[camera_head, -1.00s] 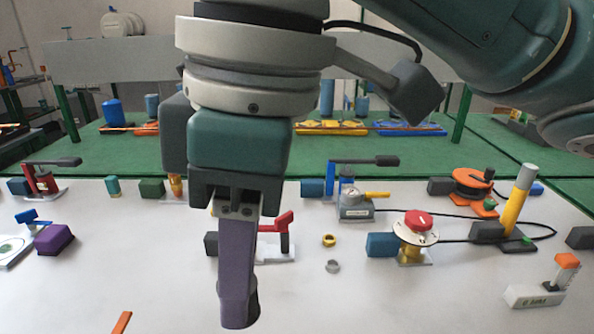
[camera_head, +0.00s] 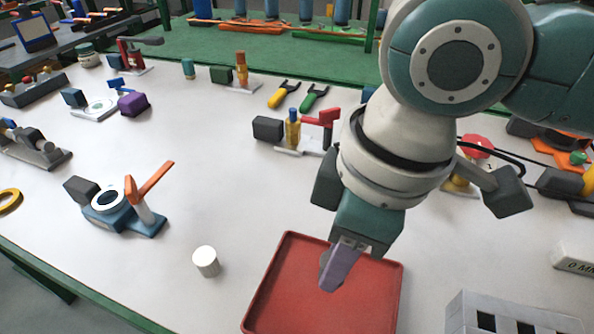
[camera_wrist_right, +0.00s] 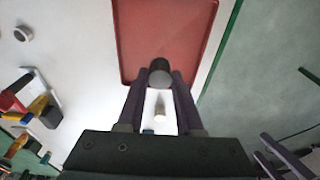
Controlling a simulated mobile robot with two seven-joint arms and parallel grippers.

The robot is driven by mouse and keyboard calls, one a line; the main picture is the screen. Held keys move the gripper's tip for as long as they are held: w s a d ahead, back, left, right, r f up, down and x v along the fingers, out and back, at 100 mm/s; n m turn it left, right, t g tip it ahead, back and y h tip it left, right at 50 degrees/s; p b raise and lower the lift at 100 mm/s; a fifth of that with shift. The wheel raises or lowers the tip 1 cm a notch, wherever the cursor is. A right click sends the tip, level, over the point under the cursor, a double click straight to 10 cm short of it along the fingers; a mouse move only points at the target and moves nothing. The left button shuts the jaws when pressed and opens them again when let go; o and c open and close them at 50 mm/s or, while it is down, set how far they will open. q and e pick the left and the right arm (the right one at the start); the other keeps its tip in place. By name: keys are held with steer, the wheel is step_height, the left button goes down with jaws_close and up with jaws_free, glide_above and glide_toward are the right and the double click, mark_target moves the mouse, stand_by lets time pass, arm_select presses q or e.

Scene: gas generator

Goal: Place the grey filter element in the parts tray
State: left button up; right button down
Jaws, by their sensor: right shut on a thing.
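The red parts tray (camera_head: 272,300) lies on the white table at the bottom of the head view. It fills the top middle of the wrist view (camera_wrist_right: 140,30). My right gripper (camera_head: 331,282) is over the tray, pointing down. In the right wrist view its purple fingers (camera_wrist_right: 160,80) are shut on the grey filter element (camera_wrist_right: 160,72), a short dark grey cylinder. In the head view the fingers hide most of it. Purple bars at the lower right of the wrist view look like my left gripper (camera_wrist_right: 280,157); its jaw state is unclear.
A white cylinder (camera_head: 206,262) stands left of the tray. A blue fixture with an orange lever (camera_head: 130,210) is further left. A grey slotted block (camera_head: 500,318) stands right of the tray. A fixture with a red lever (camera_head: 300,132) is behind. Bare table lies between.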

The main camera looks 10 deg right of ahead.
step_height(320, 180, down, 5)
steer(key=shift+f+b, duration=0.15)
steer(key=shift+b, duration=0.5)
steer(key=shift+f, duration=0.1)
steer(key=shift+f, duration=0.15)
steer(key=c, duration=0.6)
jaws_free()
steer(key=shift+o, duration=0.2)
